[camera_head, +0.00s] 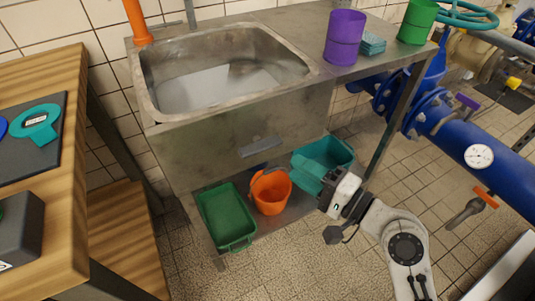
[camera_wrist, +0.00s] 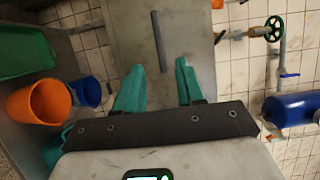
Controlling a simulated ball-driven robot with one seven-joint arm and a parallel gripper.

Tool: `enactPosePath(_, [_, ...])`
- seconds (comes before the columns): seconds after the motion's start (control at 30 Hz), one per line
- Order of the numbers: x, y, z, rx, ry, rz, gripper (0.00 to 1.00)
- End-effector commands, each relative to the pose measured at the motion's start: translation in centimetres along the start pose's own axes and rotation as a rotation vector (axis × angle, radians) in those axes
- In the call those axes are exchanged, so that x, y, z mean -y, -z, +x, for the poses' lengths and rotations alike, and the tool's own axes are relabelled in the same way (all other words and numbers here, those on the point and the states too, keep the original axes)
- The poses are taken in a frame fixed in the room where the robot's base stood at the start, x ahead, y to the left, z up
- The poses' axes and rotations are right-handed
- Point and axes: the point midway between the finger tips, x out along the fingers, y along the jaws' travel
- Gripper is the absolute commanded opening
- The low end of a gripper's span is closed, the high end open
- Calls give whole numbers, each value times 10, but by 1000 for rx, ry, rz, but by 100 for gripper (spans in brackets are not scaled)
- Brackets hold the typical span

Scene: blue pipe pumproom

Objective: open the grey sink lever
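A steel sink (camera_head: 160,120) stands against the tiled wall. A dark grey bar-shaped lever (camera_head: 260,147) is on its front panel, lying roughly level and slightly tilted. In the wrist view, the lever (camera_wrist: 159,42) shows as a long grey bar ahead of my fingers, its near end close to the gap between them. My gripper (camera_head: 302,172) has teal fingers and is to the right of and below the lever in the head view. In the wrist view, my gripper (camera_wrist: 160,65) is open, with nothing between its fingers. I see no contact with the lever.
Below the sink are a green tray (camera_head: 228,216), an orange bucket (camera_head: 271,192) and a teal bin (camera_head: 335,152). A purple container (camera_head: 344,38) stands on the counter. A wooden table (camera_head: 65,200) is at left; blue pipes (camera_head: 480,135) are at right.

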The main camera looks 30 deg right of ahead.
Motion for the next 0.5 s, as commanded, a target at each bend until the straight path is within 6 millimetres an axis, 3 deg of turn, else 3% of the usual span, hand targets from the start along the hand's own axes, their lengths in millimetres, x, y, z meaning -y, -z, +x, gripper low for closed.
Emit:
enactPosePath(0.3, [0,-1,58,3,1,-3,38])
enactPosePath(0.5, [-1,-1,84,2,-1,-3,38])
